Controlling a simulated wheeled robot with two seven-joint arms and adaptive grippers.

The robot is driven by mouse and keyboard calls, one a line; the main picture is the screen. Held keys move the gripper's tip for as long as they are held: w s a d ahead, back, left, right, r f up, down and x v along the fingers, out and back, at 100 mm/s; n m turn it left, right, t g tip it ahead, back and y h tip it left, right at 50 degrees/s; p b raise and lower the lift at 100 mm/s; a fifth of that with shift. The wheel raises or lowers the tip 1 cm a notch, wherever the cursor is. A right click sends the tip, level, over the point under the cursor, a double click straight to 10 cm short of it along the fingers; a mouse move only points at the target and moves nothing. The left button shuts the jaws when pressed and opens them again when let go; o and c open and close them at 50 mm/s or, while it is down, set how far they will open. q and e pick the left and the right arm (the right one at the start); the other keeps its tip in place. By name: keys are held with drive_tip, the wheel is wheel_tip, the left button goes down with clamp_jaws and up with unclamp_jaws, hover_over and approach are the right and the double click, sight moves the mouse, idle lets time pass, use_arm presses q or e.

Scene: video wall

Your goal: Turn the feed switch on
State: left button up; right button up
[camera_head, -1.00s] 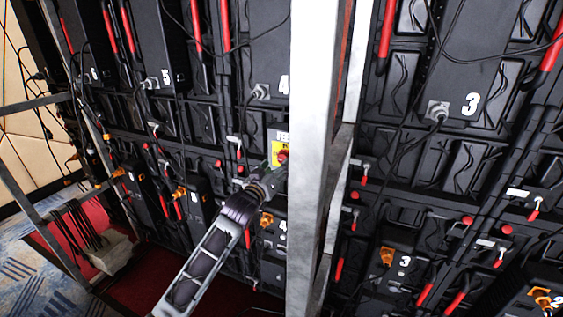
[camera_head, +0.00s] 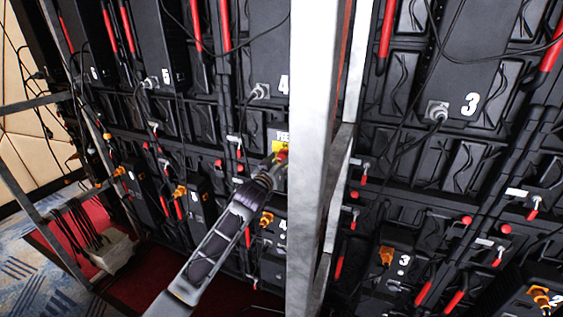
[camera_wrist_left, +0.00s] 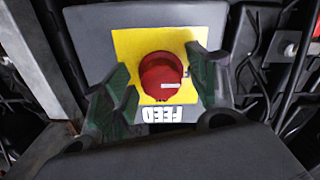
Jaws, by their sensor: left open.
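The feed switch is a round red knob (camera_wrist_left: 161,75) on a yellow plate (camera_wrist_left: 128,42) marked FEED, which reads upside down in the left wrist view. A pale mark on the knob lies about level in that view. In the head view the yellow plate (camera_head: 278,146) is partly cut off by the pale post, and a bit of the red knob (camera_head: 281,155) shows. My left gripper (camera_wrist_left: 160,65) is open, with one finger on each side of the knob and visible gaps between. It also shows in the head view (camera_head: 275,171). My right gripper is out of view.
A pale upright post (camera_head: 312,160) stands just right of the switch. Black panels with hanging cables (camera_head: 200,55) and red handles fill the wall behind. A numbered box 4 (camera_head: 276,238) with an orange plug is below the switch. A metal frame (camera_head: 40,215) stands at left.

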use_arm(q)
drive_tip(key=shift+c, duration=0.7)
drive_tip(key=c, duration=0.9)
